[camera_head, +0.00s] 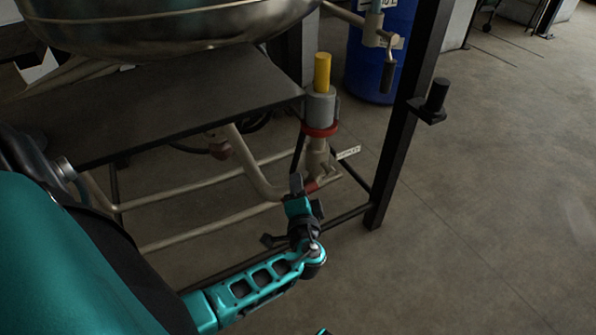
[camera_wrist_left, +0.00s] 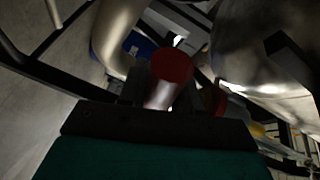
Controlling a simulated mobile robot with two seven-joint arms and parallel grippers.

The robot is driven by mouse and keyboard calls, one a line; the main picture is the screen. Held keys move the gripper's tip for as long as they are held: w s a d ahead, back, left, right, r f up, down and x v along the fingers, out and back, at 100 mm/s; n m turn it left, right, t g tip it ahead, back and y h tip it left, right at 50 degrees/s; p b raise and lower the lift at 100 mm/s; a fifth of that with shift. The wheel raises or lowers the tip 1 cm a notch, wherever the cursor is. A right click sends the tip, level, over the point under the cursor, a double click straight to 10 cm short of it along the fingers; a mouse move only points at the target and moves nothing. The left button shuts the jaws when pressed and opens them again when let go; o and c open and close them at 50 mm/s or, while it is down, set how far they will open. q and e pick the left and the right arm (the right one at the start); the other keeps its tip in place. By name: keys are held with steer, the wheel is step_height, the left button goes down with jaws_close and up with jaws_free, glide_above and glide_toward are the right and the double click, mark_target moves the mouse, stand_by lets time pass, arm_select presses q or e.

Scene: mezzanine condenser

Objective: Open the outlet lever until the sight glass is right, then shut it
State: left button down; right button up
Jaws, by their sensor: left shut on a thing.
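The outlet valve (camera_head: 316,157) hangs on a pale pipe below the vessel, under a grey body with a red ring and a yellow cylinder (camera_head: 322,71) on top. A small red-tipped lever (camera_head: 326,183) shows low at the valve, partly hidden by my left gripper (camera_head: 301,188). That gripper is shut at the lever, coming from below left. In the left wrist view, a red-ended metal part (camera_wrist_left: 170,68) shows between the dark fingers (camera_wrist_left: 172,92). I cannot clearly make out the sight glass or its level.
The steel vessel (camera_head: 165,28) and a dark shelf plate (camera_head: 165,105) are above and left. A black frame post (camera_head: 402,120) with a black knob bracket (camera_head: 433,103) stands right. A blue drum (camera_head: 376,62) is behind. Floor at right is clear.

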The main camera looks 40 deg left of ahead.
arm_select(q)
steer(key=shift+w+d+f+n+t+y, duration=0.1)
steer(key=shift+w+f+n+t+y, duration=0.25)
steer(key=shift+f+n, duration=0.5)
steer(key=shift+w+d+f+n+t+y, duration=0.1)
steer(key=shift+w+f+n+t+y, duration=0.3)
steer(key=shift+n, duration=0.65)
steer(key=shift+f, duration=0.1)
steer(key=c, duration=0.9)
jaws_free()
steer(key=shift+s, duration=0.1)
steer(key=shift+o, duration=0.2)
steer(key=shift+s+d+f, duration=0.1)
steer(key=shift+d, duration=0.05)
